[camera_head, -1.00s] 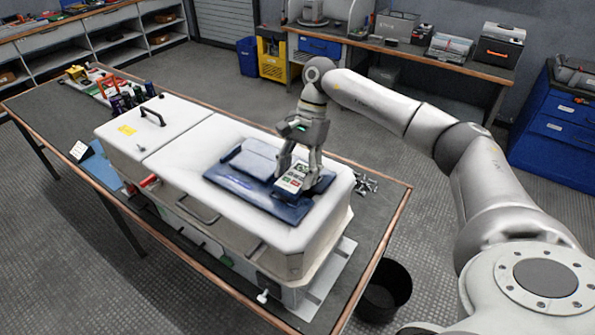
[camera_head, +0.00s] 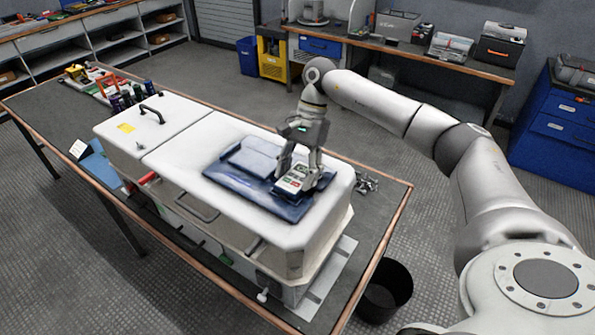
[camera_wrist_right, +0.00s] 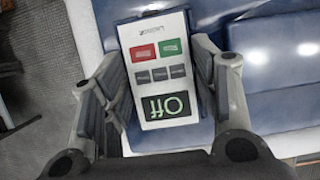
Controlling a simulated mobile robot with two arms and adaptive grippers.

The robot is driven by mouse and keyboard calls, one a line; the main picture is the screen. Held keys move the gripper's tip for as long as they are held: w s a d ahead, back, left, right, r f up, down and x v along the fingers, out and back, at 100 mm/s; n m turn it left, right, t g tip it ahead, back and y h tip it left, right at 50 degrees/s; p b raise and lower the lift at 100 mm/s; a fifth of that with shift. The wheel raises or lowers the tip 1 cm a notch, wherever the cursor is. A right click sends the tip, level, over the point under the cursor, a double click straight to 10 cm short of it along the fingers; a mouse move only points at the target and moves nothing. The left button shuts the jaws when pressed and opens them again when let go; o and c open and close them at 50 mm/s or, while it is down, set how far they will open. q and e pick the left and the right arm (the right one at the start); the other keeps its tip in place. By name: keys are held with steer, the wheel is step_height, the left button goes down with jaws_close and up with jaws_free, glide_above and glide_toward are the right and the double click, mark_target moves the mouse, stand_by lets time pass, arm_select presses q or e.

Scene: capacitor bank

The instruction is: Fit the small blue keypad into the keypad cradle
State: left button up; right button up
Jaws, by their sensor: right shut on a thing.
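A small keypad (camera_head: 290,184) is between the fingers of my right gripper (camera_head: 299,179), over the right part of a blue panel (camera_head: 228,181) on the white housing. In the right wrist view the keypad (camera_wrist_right: 160,62) shows a pale face with a red button, a green button, grey buttons and a display reading "Off". The right gripper (camera_wrist_right: 158,85) is shut on its two sides. Blue surface (camera_wrist_right: 275,85) lies beside and below the keypad. I cannot tell which part is the cradle, or whether the keypad touches it. My left gripper is not in view.
The white housing (camera_head: 190,153) with a black handle (camera_head: 152,114) stands on a long dark table (camera_head: 45,107). Several tools (camera_head: 110,95) lie at its far left end. Small metal parts (camera_head: 367,183) lie right of the housing. A black bin (camera_head: 385,290) stands on the floor.

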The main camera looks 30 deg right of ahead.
steer(key=shift+f, duration=0.2)
steer(key=o, duration=1.2)
steer(key=shift+c, duration=0.2)
steer(key=shift+r, duration=0.1)
